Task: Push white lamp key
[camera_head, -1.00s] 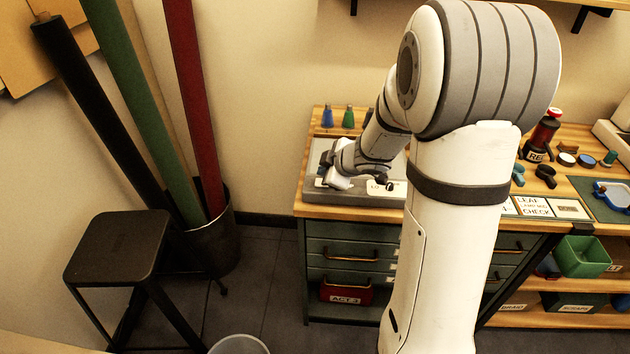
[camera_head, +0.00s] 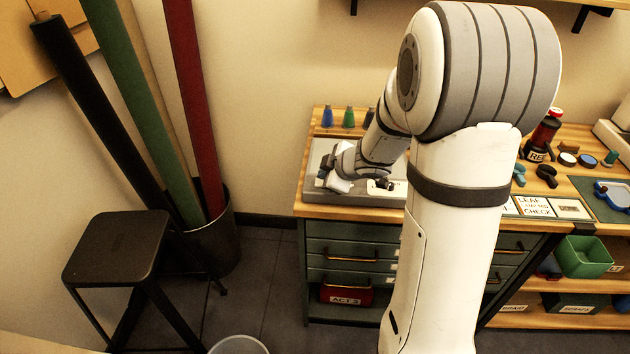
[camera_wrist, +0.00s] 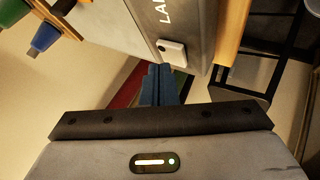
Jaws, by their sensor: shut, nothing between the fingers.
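The white lamp key (camera_wrist: 172,50) is a small white rocker with a dark dot, set on a grey panel (camera_wrist: 200,15) beside printed letters starting "LA". My gripper (camera_wrist: 160,70) is shut and empty. In the wrist view its blue-grey fingertips lie just below the key, close to it; I cannot tell whether they touch. In the head view my gripper (camera_head: 326,176) is low over the left part of the grey panel (camera_head: 350,198) on the table. My wrist covers much of the panel there, and I cannot make out the key in that view.
A black stool (camera_head: 118,245) and a bin of fabric rolls (camera_head: 212,243) stand to the left.

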